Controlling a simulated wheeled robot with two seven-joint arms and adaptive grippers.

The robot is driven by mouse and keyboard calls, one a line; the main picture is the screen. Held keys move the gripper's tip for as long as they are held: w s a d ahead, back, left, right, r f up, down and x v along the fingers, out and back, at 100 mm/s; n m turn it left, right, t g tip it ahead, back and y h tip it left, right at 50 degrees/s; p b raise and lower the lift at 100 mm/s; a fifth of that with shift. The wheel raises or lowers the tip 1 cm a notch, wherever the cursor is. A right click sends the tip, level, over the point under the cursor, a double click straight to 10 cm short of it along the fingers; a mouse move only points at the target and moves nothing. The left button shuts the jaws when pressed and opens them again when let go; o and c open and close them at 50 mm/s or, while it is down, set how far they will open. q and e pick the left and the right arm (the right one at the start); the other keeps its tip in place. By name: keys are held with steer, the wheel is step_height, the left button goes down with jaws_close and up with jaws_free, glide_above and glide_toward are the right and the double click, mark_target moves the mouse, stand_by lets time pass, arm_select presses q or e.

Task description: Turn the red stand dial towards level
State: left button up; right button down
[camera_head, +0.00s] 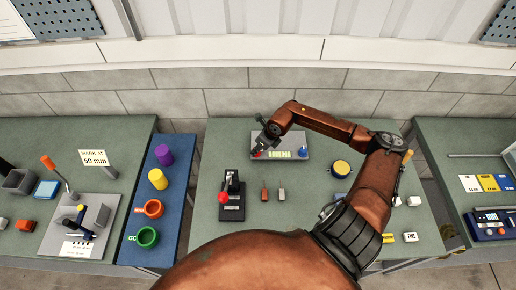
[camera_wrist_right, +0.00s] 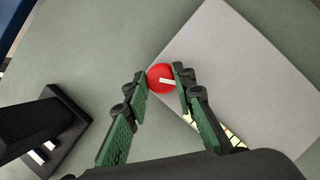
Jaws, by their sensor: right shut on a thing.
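The red dial (camera_wrist_right: 159,79) is round with a white pointer bar, at the corner of the grey stand board (camera_wrist_right: 235,60). My right gripper (camera_wrist_right: 158,76) has its two green-padded fingers on either side of the dial, shut on it. In the head view the red dial (camera_head: 257,154) is partly hidden under my right gripper (camera_head: 265,143). The stand board (camera_head: 292,137) also bears a yellow-green level gauge (camera_head: 280,154) and a blue dial (camera_head: 303,153). The gauge is mostly hidden behind my fingers in the wrist view. My left gripper is not in view.
A black device with a red knob (camera_head: 224,197) stands left of the board. My right arm spans the table's right side.

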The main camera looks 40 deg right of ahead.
steer(key=shift+f, duration=0.1)
stand_by(0.4)
steer(key=c, duration=1.6)
jaws_free()
steer(key=shift+v, duration=6.05)
steer(key=shift+a, duration=0.1)
steer(key=shift+s, duration=0.1)
